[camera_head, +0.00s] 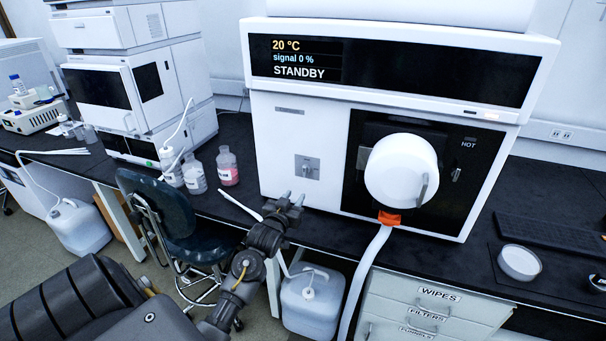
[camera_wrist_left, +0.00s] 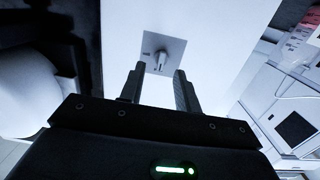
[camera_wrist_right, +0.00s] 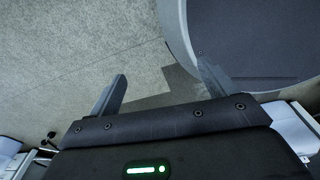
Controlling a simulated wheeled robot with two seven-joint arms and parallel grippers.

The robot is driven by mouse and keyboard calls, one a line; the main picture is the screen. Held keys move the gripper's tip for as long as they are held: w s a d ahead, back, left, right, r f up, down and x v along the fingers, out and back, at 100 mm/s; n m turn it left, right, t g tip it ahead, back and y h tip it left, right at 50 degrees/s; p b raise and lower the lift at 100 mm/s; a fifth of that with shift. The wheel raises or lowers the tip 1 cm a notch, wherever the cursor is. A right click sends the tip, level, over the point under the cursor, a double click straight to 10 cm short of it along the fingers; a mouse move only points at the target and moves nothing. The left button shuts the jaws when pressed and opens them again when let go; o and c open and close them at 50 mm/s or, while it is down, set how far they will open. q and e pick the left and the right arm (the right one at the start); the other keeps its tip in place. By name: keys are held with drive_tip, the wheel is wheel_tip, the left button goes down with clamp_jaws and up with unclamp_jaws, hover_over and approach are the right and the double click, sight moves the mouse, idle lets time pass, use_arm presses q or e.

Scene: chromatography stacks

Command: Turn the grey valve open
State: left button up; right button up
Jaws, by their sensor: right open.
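The grey valve (camera_head: 307,168) is a small handle on a square plate on the white instrument's front, left of the black panel. In the left wrist view the valve (camera_wrist_left: 160,61) lies ahead, lined up with the gap between the fingers. My left gripper (camera_head: 291,197) is open and empty, just below and in front of the plate; it also shows in the left wrist view (camera_wrist_left: 159,72). It appears apart from the valve. My right gripper (camera_wrist_right: 160,72) is open and empty over the floor, seen only in the right wrist view.
The white instrument (camera_head: 320,205) shows "STANDBY" and "signal 0 %". A round white door (camera_head: 400,170) marked near "HOT" has an orange clip (camera_head: 390,218) and a hose below. Bottles (camera_head: 228,167) stand left on the dark bench. A chair (camera_head: 165,200) and a jug (camera_head: 312,300) are below.

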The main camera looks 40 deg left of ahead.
sight(304, 169)
use_arm(q)
drive_tip(key=shift+t, duration=0.3)
drive_tip(key=w+a+r, duration=0.1)
drive_tip(key=w, duration=0.2)
drive_tip(key=w+a+r+p, duration=0.1)
drive_tip(key=w+a, duration=0.1)
drive_tip(key=w, duration=0.1)
drive_tip(key=w+a+r, duration=0.1)
drive_tip(key=w, duration=0.3)
drive_tip(key=shift+a+r+p, duration=0.15)
drive_tip(key=shift+r+p, duration=0.1)
drive_tip(key=shift+p, duration=0.15)
use_arm(e)
drive_tip(key=shift+s+d+r, duration=0.25)
drive_tip(key=shift+s+r, duration=0.2)
drive_tip(key=shift+r, duration=0.3)
use_arm(q)
drive_tip(key=c, duration=0.6)
use_arm(e)
drive_tip(key=shift+a, duration=0.1)
